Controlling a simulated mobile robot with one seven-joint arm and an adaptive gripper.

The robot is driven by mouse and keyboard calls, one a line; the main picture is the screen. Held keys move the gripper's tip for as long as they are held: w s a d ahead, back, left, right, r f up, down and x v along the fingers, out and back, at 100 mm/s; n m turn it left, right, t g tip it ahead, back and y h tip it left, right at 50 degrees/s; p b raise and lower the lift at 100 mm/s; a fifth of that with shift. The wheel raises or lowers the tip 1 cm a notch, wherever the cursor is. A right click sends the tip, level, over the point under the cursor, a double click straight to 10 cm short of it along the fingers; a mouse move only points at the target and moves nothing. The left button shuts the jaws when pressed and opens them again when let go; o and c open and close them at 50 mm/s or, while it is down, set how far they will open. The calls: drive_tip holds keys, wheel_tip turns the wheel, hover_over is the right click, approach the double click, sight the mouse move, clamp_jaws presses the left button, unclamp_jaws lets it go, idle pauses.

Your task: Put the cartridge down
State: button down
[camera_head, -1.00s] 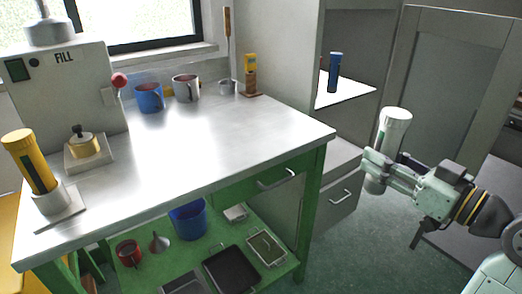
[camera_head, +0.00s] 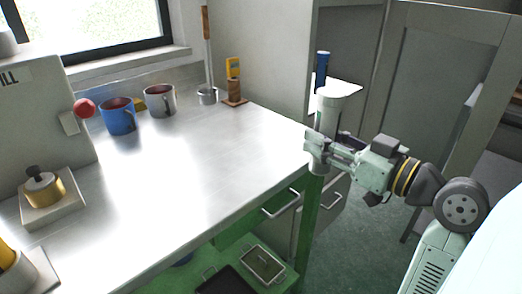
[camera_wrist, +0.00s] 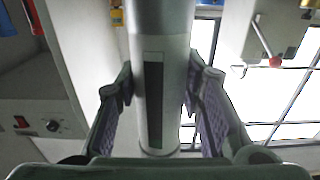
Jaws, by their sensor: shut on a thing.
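A white and grey cartridge (camera_head: 328,109) stands upright in my gripper (camera_head: 319,146) at the table's right corner in the head view. My gripper is shut around its lower part. In the wrist view the cartridge (camera_wrist: 164,50) runs upright between the two fingers, with a dark strip window on its side. In the head view the grip hides part of the cartridge.
The steel tabletop (camera_head: 185,165) is clear in its middle and right. Blue (camera_head: 119,117) and grey (camera_head: 160,101) mugs stand at the back. A brass-coloured pot (camera_head: 44,187) and a yellow cartridge (camera_head: 6,256) stand at the left. A blue cartridge (camera_head: 322,68) stands on a white shelf behind.

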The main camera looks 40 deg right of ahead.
drive_tip(key=w+a+f+p, duration=0.1)
drive_tip(key=w+a, duration=0.1)
drive_tip(key=w, duration=0.1)
drive_tip(key=w+a+f+p, duration=0.1)
drive_tip(key=w+a, duration=0.1)
drive_tip(key=w, duration=0.2)
drive_tip(key=w+a+f+p, duration=0.1)
drive_tip(key=w+f, duration=0.1)
drive_tip(key=w, duration=0.1)
drive_tip(key=shift+w+a, duration=0.15)
drive_tip(key=shift+a, duration=0.25)
drive_tip(key=shift+f, duration=0.25)
drive_tip(key=shift+f, duration=0.2)
drive_tip(key=c, duration=1.1)
unclamp_jaws()
drive_tip(key=shift+r, duration=0.1)
